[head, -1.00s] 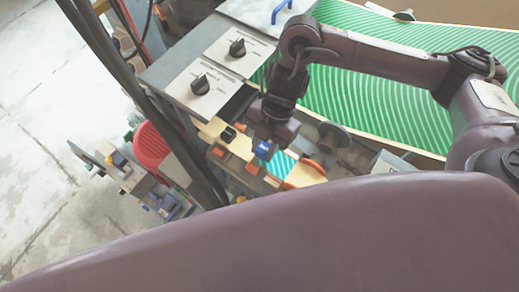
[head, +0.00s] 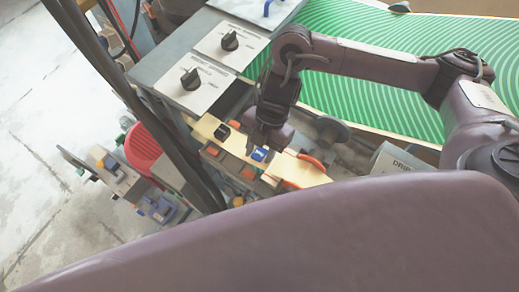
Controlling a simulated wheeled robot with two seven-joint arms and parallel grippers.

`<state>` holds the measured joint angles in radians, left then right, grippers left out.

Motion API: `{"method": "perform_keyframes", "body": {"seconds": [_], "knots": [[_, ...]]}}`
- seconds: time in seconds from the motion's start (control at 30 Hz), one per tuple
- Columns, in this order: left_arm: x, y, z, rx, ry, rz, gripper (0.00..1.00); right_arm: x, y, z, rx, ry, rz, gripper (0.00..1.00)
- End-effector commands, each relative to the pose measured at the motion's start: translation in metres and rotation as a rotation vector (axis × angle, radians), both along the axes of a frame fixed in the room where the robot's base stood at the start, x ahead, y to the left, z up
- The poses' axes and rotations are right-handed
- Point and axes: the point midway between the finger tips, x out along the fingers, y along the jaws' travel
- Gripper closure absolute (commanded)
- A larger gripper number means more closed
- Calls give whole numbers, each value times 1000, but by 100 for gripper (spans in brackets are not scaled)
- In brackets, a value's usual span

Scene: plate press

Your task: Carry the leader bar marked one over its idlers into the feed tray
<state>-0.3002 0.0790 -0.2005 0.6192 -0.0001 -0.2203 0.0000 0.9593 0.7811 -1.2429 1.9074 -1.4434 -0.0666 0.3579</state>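My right gripper (head: 264,141) points down over a cream strip on the press. Just below its tips is a small blue block (head: 260,154) with a pale mark, too small to read; it may be the leader bar. I cannot tell whether the fingers are closed on it. The cream strip (head: 307,173) continues to the lower right, between orange parts (head: 311,161) that may be idlers or guides. A black block (head: 221,132) sits on the strip's upper left end. I cannot make out the feed tray for certain. My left gripper is not in view.
Two panels with black knobs (head: 190,79) stand at the upper left. A green striped sheet (head: 400,80) lies behind my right arm. A grey disc (head: 333,132) and a grey part lettered "DRIP" (head: 395,160) are to the right. Dark cables cross the left side.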

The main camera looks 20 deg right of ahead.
Motion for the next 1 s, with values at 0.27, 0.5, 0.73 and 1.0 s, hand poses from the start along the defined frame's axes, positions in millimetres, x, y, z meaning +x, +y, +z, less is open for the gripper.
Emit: {"method": "perform_keyframes", "body": {"seconds": [0.27,0.5,0.73,1.0], "knots": [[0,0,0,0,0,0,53,0,0,0,0,0,0,48],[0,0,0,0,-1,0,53,4,-4,11,0,-4,0,48],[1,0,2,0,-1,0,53,14,-15,46,-1,-7,0,48],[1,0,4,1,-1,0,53,18,-23,70,-1,-2,0,48]]}}
